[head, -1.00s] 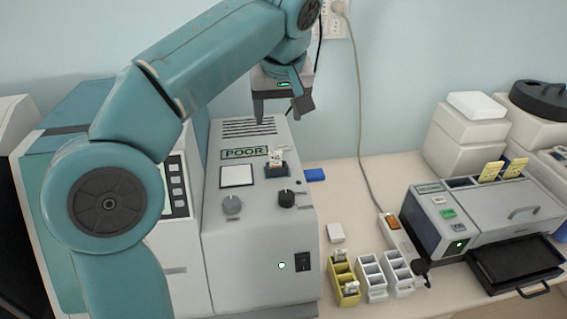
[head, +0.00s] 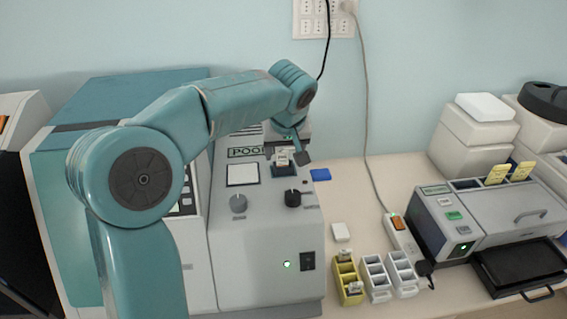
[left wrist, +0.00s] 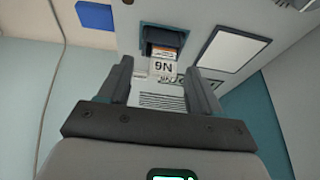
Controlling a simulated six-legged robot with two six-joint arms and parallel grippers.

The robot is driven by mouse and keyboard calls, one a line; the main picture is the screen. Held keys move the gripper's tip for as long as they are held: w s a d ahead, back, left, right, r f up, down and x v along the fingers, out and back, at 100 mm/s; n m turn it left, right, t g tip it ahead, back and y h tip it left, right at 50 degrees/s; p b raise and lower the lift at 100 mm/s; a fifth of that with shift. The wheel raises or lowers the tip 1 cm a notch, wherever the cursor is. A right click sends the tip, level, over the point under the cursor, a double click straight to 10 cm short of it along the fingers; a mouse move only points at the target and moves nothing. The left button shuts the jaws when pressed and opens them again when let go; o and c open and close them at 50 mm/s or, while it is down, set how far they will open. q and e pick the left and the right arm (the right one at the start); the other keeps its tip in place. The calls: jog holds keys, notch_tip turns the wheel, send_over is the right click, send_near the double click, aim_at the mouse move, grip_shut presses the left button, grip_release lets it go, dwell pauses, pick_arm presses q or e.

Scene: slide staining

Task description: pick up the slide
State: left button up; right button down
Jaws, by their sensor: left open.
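My left gripper (head: 290,150) is at the slide, partly hidden by the arm and slide in the head view. In the left wrist view the gripper (left wrist: 158,70) is open, with a finger on each side of the slide and gaps between. My right gripper is not in view.
A blue block (head: 320,174) lies right of the machine. Yellow (head: 349,280) and white racks (head: 376,279) stand on the bench. A grey device (head: 440,225) stands farther right.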

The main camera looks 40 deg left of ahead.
pick_arm(q)
jog(key=shift+s+a+f, duration=0.1)
jog(key=shift+a+f, duration=0.4)
jog(key=shift+f, duration=0.25)
jog(key=shift+w+a+f, duration=0.15)
jog(key=shift+w+f, duration=0.2)
jog(key=shift+w, duration=0.15)
jog(key=shift+d, duration=0.2)
jog(key=shift+c, duration=0.6)
jog(key=shift+s+r, duration=0.25)
jog(key=shift+s, duration=0.05)
jog(key=c, duration=1)
grip_shut()
jog(key=shift+w+f, duration=0.1)
jog(key=shift+w, duration=0.15)
notch_tip(320, 180, up, 18)
